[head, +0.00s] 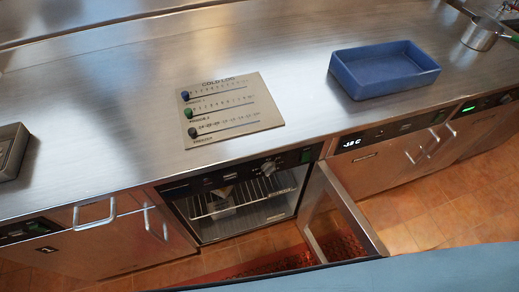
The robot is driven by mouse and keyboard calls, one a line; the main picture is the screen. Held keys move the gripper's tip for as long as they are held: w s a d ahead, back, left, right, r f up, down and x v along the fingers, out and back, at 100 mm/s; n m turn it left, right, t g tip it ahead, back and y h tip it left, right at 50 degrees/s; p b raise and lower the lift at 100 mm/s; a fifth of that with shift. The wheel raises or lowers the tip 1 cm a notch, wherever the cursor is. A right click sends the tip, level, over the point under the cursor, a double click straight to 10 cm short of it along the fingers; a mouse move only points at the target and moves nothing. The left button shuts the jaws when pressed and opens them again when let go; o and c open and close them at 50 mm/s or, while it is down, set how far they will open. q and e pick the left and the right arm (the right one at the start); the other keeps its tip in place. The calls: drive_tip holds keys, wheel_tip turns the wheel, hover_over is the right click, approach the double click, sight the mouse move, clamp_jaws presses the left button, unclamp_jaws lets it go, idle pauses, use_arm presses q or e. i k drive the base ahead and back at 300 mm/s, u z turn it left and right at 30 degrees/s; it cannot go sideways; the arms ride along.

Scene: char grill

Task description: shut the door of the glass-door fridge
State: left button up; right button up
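The glass-door fridge (187,205) is built in under the steel counter, at the bottom middle of the head view. Its door (357,215) stands open, swung out toward me from the fridge's right side. The door has a metal frame, and the red-brown floor shows through its glass. The open front shows a wire shelf (262,196) with a small pale item on it. A knob and a dark control strip sit above the opening. The door's lower end is cut off by a blue surface along the bottom edge. Neither of my grippers is in view.
On the counter (120,110) lie a cold log board (235,137) with coloured sliders, a blue tray (385,72) and a grey container (10,150). A metal pan (482,36) is at far right. Closed handled units (400,160) flank the fridge. Tiled floor (420,232) shows right of the door.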

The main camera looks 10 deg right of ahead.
sight(323, 180)
drive_tip(key=z, duration=0.75)
drive_tip(key=k, duration=1.55)
drive_tip(key=u, duration=0.55)
